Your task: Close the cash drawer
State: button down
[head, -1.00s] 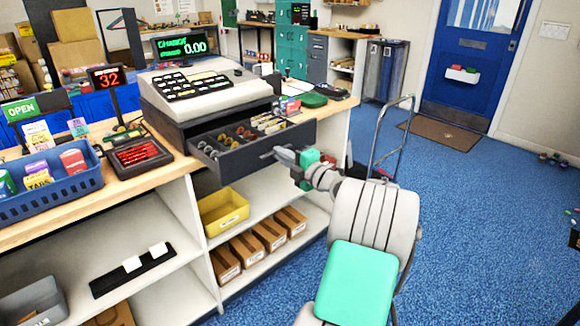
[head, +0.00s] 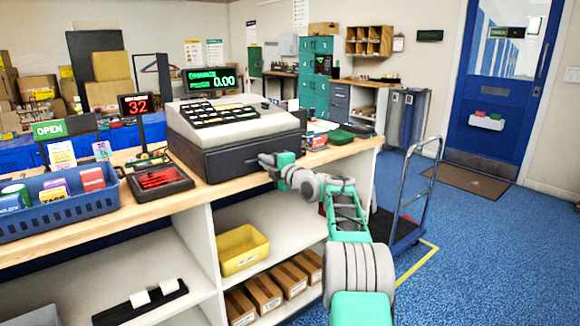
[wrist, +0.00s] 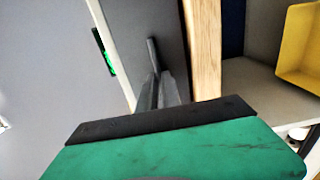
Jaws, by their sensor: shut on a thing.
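The cash drawer (head: 225,163) is the dark grey front under the beige cash register (head: 235,122) on the wooden counter. It sits in line with the register body and its coin compartments are hidden. My gripper (head: 266,159) is at the right part of the drawer front, with its fingers shut on the drawer handle (head: 250,160). In the wrist view, the fingers (wrist: 158,91) meet the handle (wrist: 152,54) against the grey drawer front (wrist: 172,25).
A yellow bin (head: 242,250) and several brown boxes (head: 264,295) are on the shelves below. A hand cart (head: 407,228) stands on the blue floor at right.

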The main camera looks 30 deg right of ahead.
jog(key=shift+w+a+r, duration=0.1)
jog(key=shift+w+r, duration=0.05)
jog(key=shift+w, duration=0.15)
jog(key=c, duration=1.7)
grip_release()
jog(key=shift+o, duration=0.8)
jog(key=shift+s, duration=0.1)
jog(key=s+d, duration=0.1)
jog(key=s, duration=0.6)
jog(key=shift+s+d+b, duration=0.25)
jog(key=shift+b, duration=0.1)
